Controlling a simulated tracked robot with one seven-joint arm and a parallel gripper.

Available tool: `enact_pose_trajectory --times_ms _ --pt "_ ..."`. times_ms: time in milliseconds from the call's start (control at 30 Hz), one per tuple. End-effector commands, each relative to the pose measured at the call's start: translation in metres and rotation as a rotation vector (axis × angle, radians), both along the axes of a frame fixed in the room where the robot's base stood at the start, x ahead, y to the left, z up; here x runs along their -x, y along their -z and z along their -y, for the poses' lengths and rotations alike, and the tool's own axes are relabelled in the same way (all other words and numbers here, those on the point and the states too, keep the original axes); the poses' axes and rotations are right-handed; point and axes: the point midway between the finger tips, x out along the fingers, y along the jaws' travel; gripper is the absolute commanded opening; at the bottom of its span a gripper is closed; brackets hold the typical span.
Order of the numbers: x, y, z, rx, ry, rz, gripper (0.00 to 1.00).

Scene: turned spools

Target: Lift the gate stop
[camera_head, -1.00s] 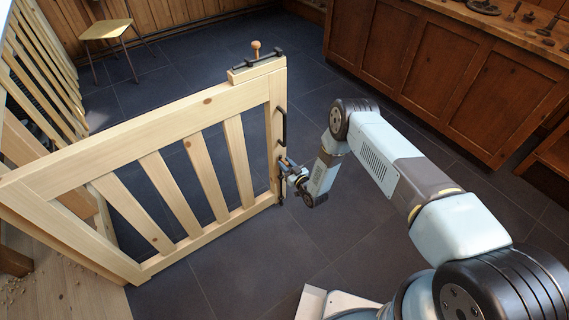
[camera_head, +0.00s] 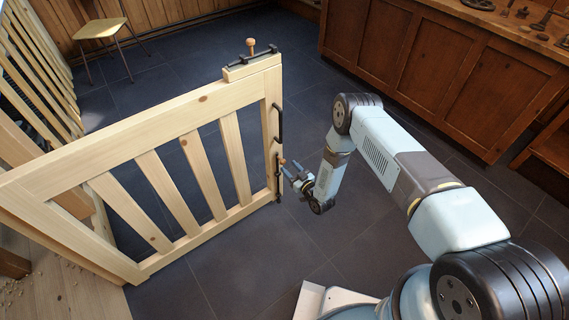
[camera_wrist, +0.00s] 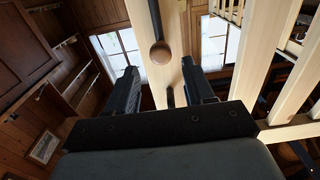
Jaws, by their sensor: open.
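The gate stop is a dark upright rod (camera_head: 279,182) with a small round wooden knob (camera_head: 282,161), on the lower part of the pale wooden gate's (camera_head: 232,150) end post. In the wrist view the knob (camera_wrist: 160,53) shows at the end of the dark rod (camera_wrist: 154,18), in front of the post. My gripper (camera_head: 287,172) is open beside the post, just right of the knob. In the wrist view its two black fingers (camera_wrist: 160,78) stand apart, with the knob between and beyond their tips. The fingers hold nothing.
A dark handle (camera_head: 280,123) sits higher on the post. A bolt with a wooden knob (camera_head: 250,43) is on the gate's top. Wooden cabinets (camera_head: 430,70) stand at the right, and a chair (camera_head: 105,30) at the back left. The tiled floor around my gripper is clear.

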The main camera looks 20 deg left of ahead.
Motion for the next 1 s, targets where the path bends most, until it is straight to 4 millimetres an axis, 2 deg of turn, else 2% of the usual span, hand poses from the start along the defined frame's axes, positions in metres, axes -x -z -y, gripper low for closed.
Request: enact_pose_trajectory --times_ms 200,400,600,1000 --pt "0.024 0.001 0.036 0.001 0.001 -0.001 0.53" --pt "0.039 0.001 0.056 0.000 0.001 0.000 0.53" --pt "0.045 0.000 0.064 -0.002 0.000 0.001 0.53" --pt "0.045 0.000 0.064 -0.001 0.000 0.002 0.53"
